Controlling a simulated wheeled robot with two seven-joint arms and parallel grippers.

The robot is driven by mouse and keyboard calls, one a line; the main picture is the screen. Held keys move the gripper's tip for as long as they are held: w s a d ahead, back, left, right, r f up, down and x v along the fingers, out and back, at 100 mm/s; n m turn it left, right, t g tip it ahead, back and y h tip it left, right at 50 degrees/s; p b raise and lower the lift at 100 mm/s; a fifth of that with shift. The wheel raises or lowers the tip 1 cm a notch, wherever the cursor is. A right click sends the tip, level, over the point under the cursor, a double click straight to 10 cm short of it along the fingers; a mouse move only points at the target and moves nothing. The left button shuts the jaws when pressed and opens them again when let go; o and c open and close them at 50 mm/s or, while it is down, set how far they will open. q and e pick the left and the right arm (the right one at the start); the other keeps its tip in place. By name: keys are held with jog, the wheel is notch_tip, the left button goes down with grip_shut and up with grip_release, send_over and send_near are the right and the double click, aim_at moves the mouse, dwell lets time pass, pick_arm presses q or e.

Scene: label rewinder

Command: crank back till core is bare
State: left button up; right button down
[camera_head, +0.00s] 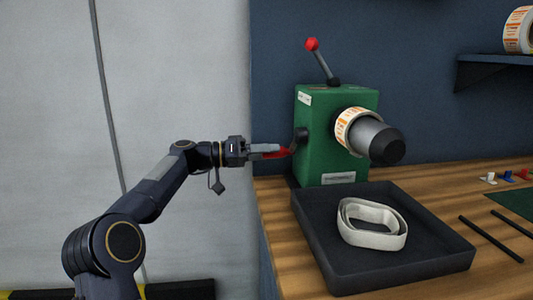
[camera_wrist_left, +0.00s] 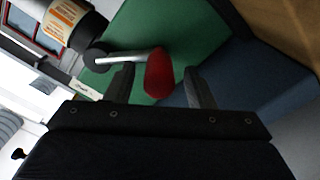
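The green rewinder (camera_head: 330,165) stands on the bench. A roll of white and orange labels (camera_head: 352,128) sits around its grey spindle (camera_head: 372,138), which has a black end; the roll also shows in the wrist view (camera_wrist_left: 66,20). The crank's red handle (camera_head: 270,149) sticks out on the machine's left side. My left gripper (camera_head: 268,152) is at this handle. In the left wrist view the red handle (camera_wrist_left: 159,75) lies between the two fingers (camera_wrist_left: 160,88), with a gap on each side, so the gripper is open around it. My right gripper is out of view.
A black tray (camera_head: 445,262) in front of the machine holds a loose loop of whitish strip (camera_head: 370,238). A lever with a red knob (camera_head: 312,45) rises from the machine's top. Dark rods (camera_head: 490,238) lie right of the tray. Another roll (camera_head: 518,30) sits on the shelf (camera_head: 495,62).

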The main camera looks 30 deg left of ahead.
pick_arm(q)
jog(key=shift+s, duration=0.1)
jog(key=p+v, duration=0.1)
jog(key=v, duration=0.6)
jog(key=shift+s+a, duration=0.2)
jog(key=shift+a, duration=0.1)
jog(key=shift+d, duration=0.1)
dwell(0.7)
